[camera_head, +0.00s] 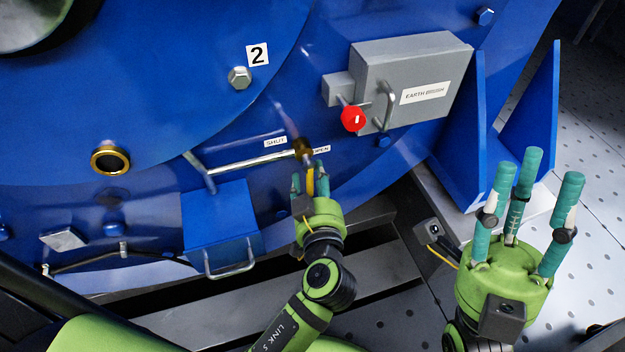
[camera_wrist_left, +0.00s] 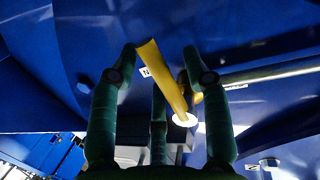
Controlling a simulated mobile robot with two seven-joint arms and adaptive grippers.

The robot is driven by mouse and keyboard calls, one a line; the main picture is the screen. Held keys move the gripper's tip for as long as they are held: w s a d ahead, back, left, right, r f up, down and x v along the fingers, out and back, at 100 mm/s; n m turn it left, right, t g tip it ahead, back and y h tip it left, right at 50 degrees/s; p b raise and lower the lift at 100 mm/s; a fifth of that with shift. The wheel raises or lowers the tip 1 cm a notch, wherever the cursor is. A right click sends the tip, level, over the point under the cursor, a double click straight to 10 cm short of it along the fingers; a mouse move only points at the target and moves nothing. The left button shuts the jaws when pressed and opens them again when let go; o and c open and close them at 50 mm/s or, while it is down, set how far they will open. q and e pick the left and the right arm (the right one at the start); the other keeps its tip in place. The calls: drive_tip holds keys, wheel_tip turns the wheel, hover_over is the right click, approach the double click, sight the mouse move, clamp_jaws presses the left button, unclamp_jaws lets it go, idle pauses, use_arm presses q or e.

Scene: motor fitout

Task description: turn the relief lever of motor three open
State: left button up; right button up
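A yellow relief lever (camera_head: 310,182) hangs down from a brass valve (camera_head: 303,149) on the blue motor housing. A SHUT label (camera_head: 276,142) is left of the valve and an OPEN label (camera_head: 321,149) is right of it. My left gripper (camera_head: 309,177) is at the lever, with its fingers spread on either side. In the left wrist view, the yellow lever (camera_wrist_left: 165,75) runs between the open green fingers; I cannot tell whether any finger touches it. My right gripper (camera_head: 528,182) is open and empty at the right, fingers pointing up.
A grey box (camera_head: 425,75) with a red knob (camera_head: 353,119) is up and right of the valve. A silver pipe (camera_head: 250,162) runs left from it. A blue box with a handle (camera_head: 220,225) juts out lower left.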

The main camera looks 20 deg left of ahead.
use_arm(q)
drive_tip(key=v, duration=1.2)
idle(0.3)
